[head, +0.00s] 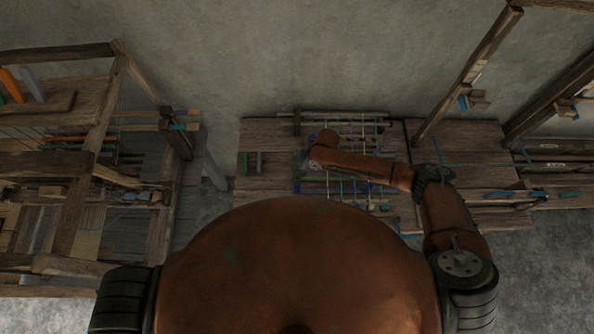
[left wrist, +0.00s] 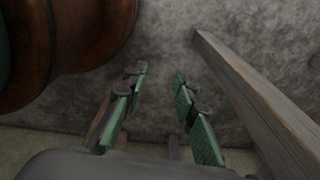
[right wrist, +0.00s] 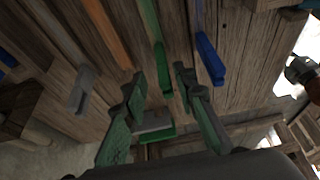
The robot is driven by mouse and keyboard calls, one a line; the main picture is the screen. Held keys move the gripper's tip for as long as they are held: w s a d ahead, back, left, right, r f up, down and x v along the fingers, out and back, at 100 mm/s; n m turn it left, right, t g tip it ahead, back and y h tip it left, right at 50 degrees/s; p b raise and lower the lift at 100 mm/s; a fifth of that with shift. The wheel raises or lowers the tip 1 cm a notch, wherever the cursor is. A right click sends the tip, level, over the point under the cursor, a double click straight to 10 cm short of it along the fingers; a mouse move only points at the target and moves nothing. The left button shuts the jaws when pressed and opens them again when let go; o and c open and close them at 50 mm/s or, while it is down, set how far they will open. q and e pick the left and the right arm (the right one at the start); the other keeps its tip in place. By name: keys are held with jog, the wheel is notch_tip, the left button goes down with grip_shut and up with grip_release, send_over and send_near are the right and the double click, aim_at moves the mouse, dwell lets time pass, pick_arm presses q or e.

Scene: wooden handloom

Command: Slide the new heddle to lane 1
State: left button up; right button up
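My right gripper (right wrist: 158,80) is open, its green-padded fingers apart. The end of a green strip (right wrist: 152,40) lies between or just beyond its fingertips; I cannot tell if they touch. A grey and green block (right wrist: 155,131) shows between the fingers. In the head view my right arm reaches left across the bench, and its gripper (head: 304,158) is at the left side of the rack of rods (head: 350,128). I cannot tell which piece is the new heddle or which lane is lane 1. My left gripper (left wrist: 160,74) is open and empty, off the head view.
A grey strip (right wrist: 84,88), an orange strip (right wrist: 106,30) and a blue strip (right wrist: 209,60) lie beside the green one on wood. A wooden loom frame (head: 100,150) stands left. Wooden posts (head: 470,75) rise at right. A wooden beam (left wrist: 250,95) is right of my left gripper.

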jog(key=shift+s+r, duration=0.1)
jog(key=shift+s, duration=0.2)
jog(key=shift+s+r, duration=0.1)
jog(key=shift+s, duration=0.1)
jog(key=shift+c, duration=0.2)
jog(key=shift+w, duration=0.3)
jog(key=c, duration=0.5)
jog(key=shift+s, duration=0.15)
grip_shut()
jog(key=d, duration=0.7)
jog(key=shift+p, duration=0.4)
pick_arm(q)
jog(key=shift+r, duration=0.4)
